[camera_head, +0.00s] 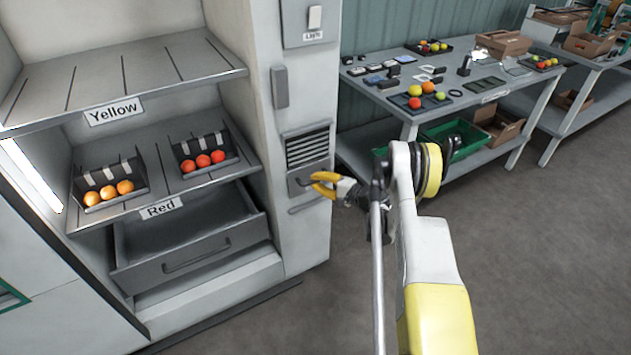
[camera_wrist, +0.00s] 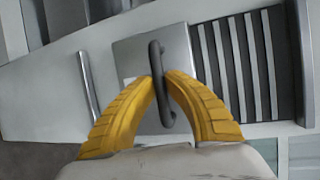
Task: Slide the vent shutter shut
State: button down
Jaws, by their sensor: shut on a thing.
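The vent shutter is a grey metal plate (camera_head: 301,181) on the narrow right-hand face of the white cabinet, below the vent's dark slats (camera_head: 308,149), which are exposed. In the wrist view the shutter plate (camera_wrist: 183,50) fills the middle, with the bare slats (camera_wrist: 247,60) to its right. A dark bar handle (camera_wrist: 156,75) stands out from the plate. My gripper (camera_head: 313,181) has yellow fingers and reaches the shutter from the right. In the wrist view my gripper (camera_wrist: 164,88) is shut on the handle, one finger on each side.
A light switch (camera_head: 315,18) and a grey handle (camera_head: 279,87) are above the vent. Shelves with orange and red tomatoes and an open drawer (camera_head: 190,245) are at the left. A worktable (camera_head: 450,105) stands behind my arm. The floor at right is clear.

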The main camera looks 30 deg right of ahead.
aim_at(316, 148)
notch_tip(316, 148, up, 14)
jog(key=p, duration=0.5)
jog(key=shift+w, duration=0.15)
jog(key=c, duration=1.4)
grip_release()
jog(key=shift+r, duration=0.1)
